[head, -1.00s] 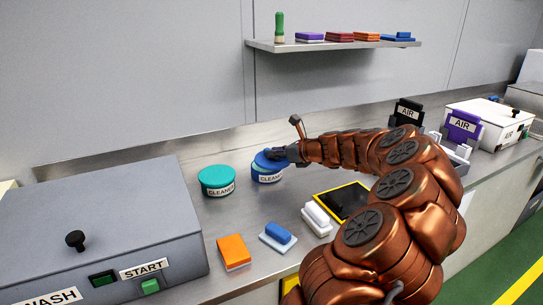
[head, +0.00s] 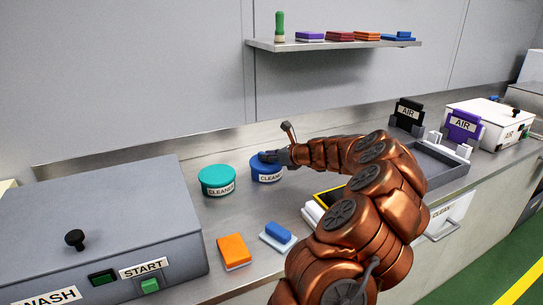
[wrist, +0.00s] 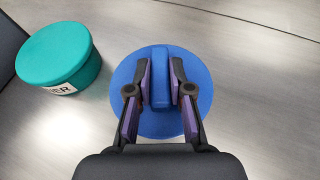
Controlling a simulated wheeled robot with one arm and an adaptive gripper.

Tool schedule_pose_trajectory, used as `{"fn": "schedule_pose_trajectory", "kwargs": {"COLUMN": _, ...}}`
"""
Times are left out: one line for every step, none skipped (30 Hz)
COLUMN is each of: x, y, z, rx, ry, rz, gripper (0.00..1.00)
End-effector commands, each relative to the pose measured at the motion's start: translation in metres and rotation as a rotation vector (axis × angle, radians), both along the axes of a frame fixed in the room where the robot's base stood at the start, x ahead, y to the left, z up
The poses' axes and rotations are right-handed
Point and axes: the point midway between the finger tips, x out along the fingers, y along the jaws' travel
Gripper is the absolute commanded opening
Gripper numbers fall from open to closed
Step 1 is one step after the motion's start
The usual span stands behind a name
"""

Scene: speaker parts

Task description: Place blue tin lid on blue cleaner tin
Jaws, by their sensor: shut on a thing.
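The blue cleaner tin (head: 266,173) stands upright on the steel counter, right of a teal tin. My gripper (head: 270,156) is at its top in the head view. In the wrist view, the fingers of my gripper (wrist: 161,80) are shut on the upright handle of the round blue tin lid (wrist: 196,98). The lid is at the top of the blue tin and looks level. The tin's body is hidden under the lid in the wrist view. Whether the lid is fully seated is hard to tell.
The teal cleaner tin (head: 217,182) stands close on the left, apart from the blue one. The grey wash box (head: 95,225) is at the front left. An orange block (head: 233,250) and a blue-and-white block (head: 278,236) lie in front. A shelf (head: 335,45) hangs above.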

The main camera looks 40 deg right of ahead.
Motion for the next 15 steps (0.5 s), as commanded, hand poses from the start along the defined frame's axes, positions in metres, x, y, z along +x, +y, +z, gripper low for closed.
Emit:
{"fn": "schedule_pose_trajectory", "kwargs": {"x": 0.0000, "y": -0.0001, "z": -0.0001, "rx": 0.000, "ry": 0.000, "rz": 0.000, "gripper": 0.00}}
{"fn": "schedule_pose_trajectory", "kwargs": {"x": -0.0001, "y": -0.0001, "z": -0.0004, "rx": 0.000, "ry": 0.000, "rz": 0.000, "gripper": 0.00}}
{"fn": "schedule_pose_trajectory", "kwargs": {"x": 0.0000, "y": 0.0000, "z": -0.0012, "rx": 0.001, "ry": 0.000, "rz": 0.000, "gripper": 0.00}}
{"fn": "schedule_pose_trajectory", "kwargs": {"x": 0.0001, "y": 0.0000, "z": -0.0020, "rx": 0.001, "ry": 0.000, "rz": 0.000, "gripper": 0.00}}
{"fn": "schedule_pose_trajectory", "kwargs": {"x": 0.0000, "y": 0.0000, "z": -0.0025, "rx": 0.001, "ry": 0.000, "rz": 0.000, "gripper": 0.21}}
{"fn": "schedule_pose_trajectory", "kwargs": {"x": 0.0000, "y": -0.0001, "z": -0.0024, "rx": 0.001, "ry": 0.000, "rz": 0.000, "gripper": 0.25}}
{"fn": "schedule_pose_trajectory", "kwargs": {"x": 0.0000, "y": -0.0002, "z": -0.0024, "rx": 0.001, "ry": 0.000, "rz": 0.000, "gripper": 0.28}}
{"fn": "schedule_pose_trajectory", "kwargs": {"x": 0.0000, "y": -0.0002, "z": -0.0024, "rx": 0.001, "ry": 0.000, "rz": 0.000, "gripper": 0.31}}
{"fn": "schedule_pose_trajectory", "kwargs": {"x": 0.0000, "y": -0.0002, "z": -0.0024, "rx": 0.001, "ry": 0.000, "rz": 0.000, "gripper": 0.35}}
{"fn": "schedule_pose_trajectory", "kwargs": {"x": 0.0000, "y": -0.0002, "z": -0.0024, "rx": 0.001, "ry": 0.000, "rz": 0.000, "gripper": 0.39}}
{"fn": "schedule_pose_trajectory", "kwargs": {"x": 0.0000, "y": -0.0002, "z": -0.0024, "rx": 0.001, "ry": 0.000, "rz": -0.001, "gripper": 0.42}}
{"fn": "schedule_pose_trajectory", "kwargs": {"x": 0.0000, "y": -0.0002, "z": -0.0024, "rx": 0.001, "ry": 0.000, "rz": -0.001, "gripper": 0.45}}
{"fn": "schedule_pose_trajectory", "kwargs": {"x": 0.0000, "y": -0.0002, "z": -0.0025, "rx": 0.001, "ry": 0.000, "rz": -0.001, "gripper": 0.45}}
{"fn": "schedule_pose_trajectory", "kwargs": {"x": 0.0000, "y": -0.0002, "z": -0.0025, "rx": 0.001, "ry": 0.000, "rz": -0.001, "gripper": 0.45}}
{"fn": "schedule_pose_trajectory", "kwargs": {"x": 0.0001, "y": -0.0002, "z": -0.0025, "rx": 0.001, "ry": 0.000, "rz": -0.001, "gripper": 0.45}}
